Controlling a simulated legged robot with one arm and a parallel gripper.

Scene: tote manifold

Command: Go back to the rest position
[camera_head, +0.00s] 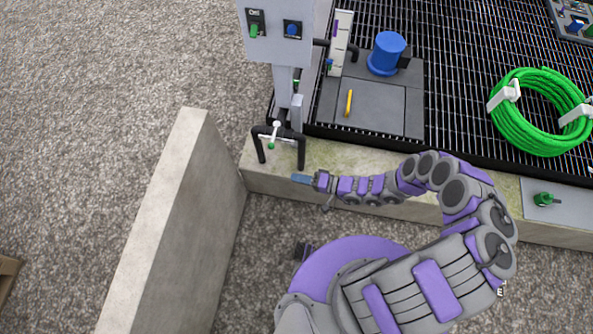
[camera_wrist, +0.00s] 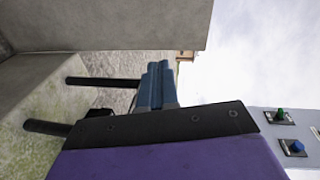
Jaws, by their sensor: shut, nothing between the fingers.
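My gripper (camera_head: 301,179) is at the end of my purple and grey arm, above the concrete ledge in the head view. Its blue fingers also show in the wrist view (camera_wrist: 155,87), shut together with nothing between them. A black pipe handle (camera_head: 301,152) stands on the ledge just beyond the fingertips, with a small white and green valve (camera_head: 272,141) at it. The gripper appears apart from the handle. In the wrist view two black bars (camera_wrist: 90,81) show to the left of the fingers.
A grey control box (camera_head: 278,35) with a green and a blue knob stands beyond the ledge. A concrete wall (camera_head: 165,220) is at the left. A blue cylinder (camera_head: 387,53), a yellow handle (camera_head: 349,103) and a green hose coil (camera_head: 535,115) are on the grating. Gravel at far left is open.

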